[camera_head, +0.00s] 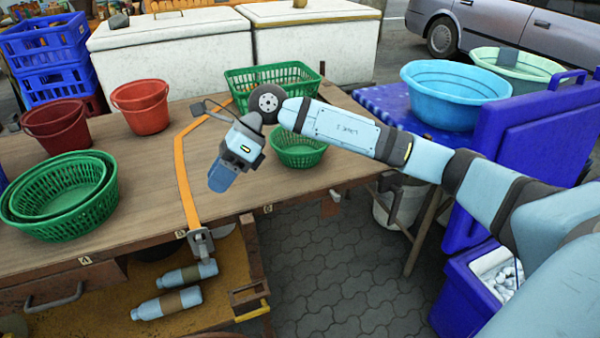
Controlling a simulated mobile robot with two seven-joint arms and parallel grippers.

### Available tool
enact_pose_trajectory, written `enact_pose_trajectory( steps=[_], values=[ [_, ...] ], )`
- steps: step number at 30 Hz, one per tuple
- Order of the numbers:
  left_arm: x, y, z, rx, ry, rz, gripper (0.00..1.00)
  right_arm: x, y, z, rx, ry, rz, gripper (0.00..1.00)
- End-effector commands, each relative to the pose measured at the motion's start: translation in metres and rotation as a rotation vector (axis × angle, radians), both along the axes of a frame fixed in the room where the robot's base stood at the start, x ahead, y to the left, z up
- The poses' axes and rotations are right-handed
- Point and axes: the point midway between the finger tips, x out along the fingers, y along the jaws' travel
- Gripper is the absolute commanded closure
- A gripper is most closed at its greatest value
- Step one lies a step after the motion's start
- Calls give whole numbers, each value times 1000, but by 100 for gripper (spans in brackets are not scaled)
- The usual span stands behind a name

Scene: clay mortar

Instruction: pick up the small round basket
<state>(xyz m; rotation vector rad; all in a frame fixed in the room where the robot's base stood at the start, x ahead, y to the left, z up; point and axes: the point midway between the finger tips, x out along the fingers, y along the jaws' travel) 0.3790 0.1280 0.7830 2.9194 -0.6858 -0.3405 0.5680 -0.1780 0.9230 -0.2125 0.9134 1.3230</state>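A small round green basket (301,158) stands upright on the right part of the wooden table, partly covered by my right forearm. My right arm reaches in from the right and passes over its upper left side. My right gripper (221,178) hangs over the table to the left of the basket, apart from it and pointing down. Its fingers show as one blue shape, so I cannot tell if they are open or shut. Larger round green baskets (84,221) lie nested at the table's left. My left gripper is not in view.
A rectangular green basket (243,79) stands behind the small one. Red buckets (140,108) stand at the back left. An orange strap (185,185) crosses the table. A blue tub (455,96) is at the right. Bare tabletop lies around my gripper.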

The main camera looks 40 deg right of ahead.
Motion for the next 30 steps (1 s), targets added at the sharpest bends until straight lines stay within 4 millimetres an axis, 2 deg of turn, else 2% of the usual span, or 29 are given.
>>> enact_pose_trajectory(
  steps=[1,3,6,9,12,15,17,22,27,30],
  values=[
    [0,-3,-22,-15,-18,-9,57,15,-30,-16,-145,-80,1,65],
    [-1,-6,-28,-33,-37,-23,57,31,-71,-16,-339,-159,-7,65],
    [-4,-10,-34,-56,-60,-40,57,46,-129,-5,-585,-235,-47,65],
    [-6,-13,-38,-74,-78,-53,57,52,-177,12,-773,-273,-102,65],
    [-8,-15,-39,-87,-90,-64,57,52,-209,28,-896,-286,-151,65],
    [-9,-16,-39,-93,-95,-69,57,51,-227,37,-962,-287,-180,65],
    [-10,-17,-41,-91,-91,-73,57,52,-232,35,-981,-287,-187,65],
    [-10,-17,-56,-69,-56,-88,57,59,-238,7,-986,-284,-189,65],
    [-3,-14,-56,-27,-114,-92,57,68,-243,-23,-985,-285,-189,65],
    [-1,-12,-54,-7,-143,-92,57,72,-245,-33,-983,-287,-189,65]
  ],
)
